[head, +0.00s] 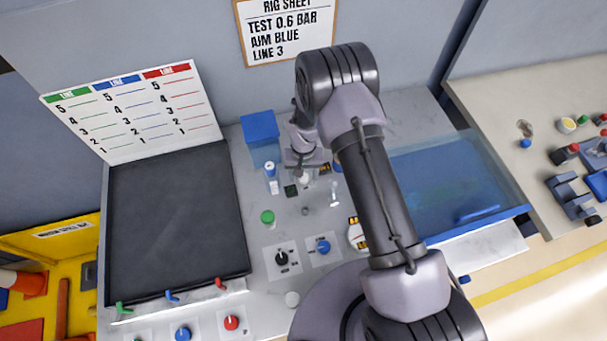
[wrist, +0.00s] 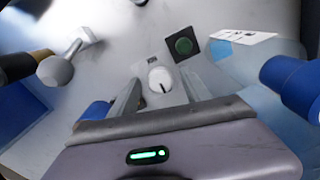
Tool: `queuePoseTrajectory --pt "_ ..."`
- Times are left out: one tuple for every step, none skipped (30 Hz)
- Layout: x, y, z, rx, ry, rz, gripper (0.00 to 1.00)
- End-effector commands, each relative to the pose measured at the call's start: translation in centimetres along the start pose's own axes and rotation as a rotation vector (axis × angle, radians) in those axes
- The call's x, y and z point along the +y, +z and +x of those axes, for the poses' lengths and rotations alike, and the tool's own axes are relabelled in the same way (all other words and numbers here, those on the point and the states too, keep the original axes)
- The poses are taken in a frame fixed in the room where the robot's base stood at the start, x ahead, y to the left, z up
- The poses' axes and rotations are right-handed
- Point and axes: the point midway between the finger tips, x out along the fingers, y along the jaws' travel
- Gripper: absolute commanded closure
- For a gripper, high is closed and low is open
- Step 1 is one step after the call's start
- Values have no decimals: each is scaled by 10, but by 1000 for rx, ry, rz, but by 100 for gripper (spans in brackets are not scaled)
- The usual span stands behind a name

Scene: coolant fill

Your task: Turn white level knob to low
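The white level knob (wrist: 159,79) sits on a pale plate in the wrist view. Its dark pointer mark is on the side towards my gripper, and the small label at its far edge is too small to read. My gripper (wrist: 162,88) is open and empty, with one finger to each side of the knob. I cannot tell whether either finger touches it. In the head view my gripper (head: 305,172) points down over the panel, and the arm and gripper largely hide the knob there.
A green button (wrist: 183,45) on a dark square is just beyond the knob. A grey ball-ended lever (wrist: 56,70) stands to the left, and a blue cylinder (wrist: 295,82) to the right. In the head view a blue box (head: 260,128) stands left of my gripper; a blue-tinted tank (head: 445,180) lies right.

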Motion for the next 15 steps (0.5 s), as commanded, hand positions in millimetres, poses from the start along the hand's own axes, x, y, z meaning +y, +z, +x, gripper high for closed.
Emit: queuePoseTrajectory --pt "0 0 0 0 0 0 44" --pt "0 0 0 0 0 0 44" --pt "0 0 0 0 0 1 44" --pt "0 0 0 0 0 1 44" --pt "0 0 0 0 0 1 44" --pt "0 0 0 0 0 1 44" --pt "0 0 0 0 0 1 44" --pt "0 0 -1 0 0 1 44" --pt "0 0 -3 1 0 1 44" --pt "0 0 -5 1 0 1 44" --pt "0 -1 -9 2 0 1 44" --pt "0 -1 -15 2 0 1 44" --pt "0 -1 -21 2 0 2 44" --pt "0 -1 -29 3 -1 2 44" --pt "0 -1 -39 4 -1 1 44"
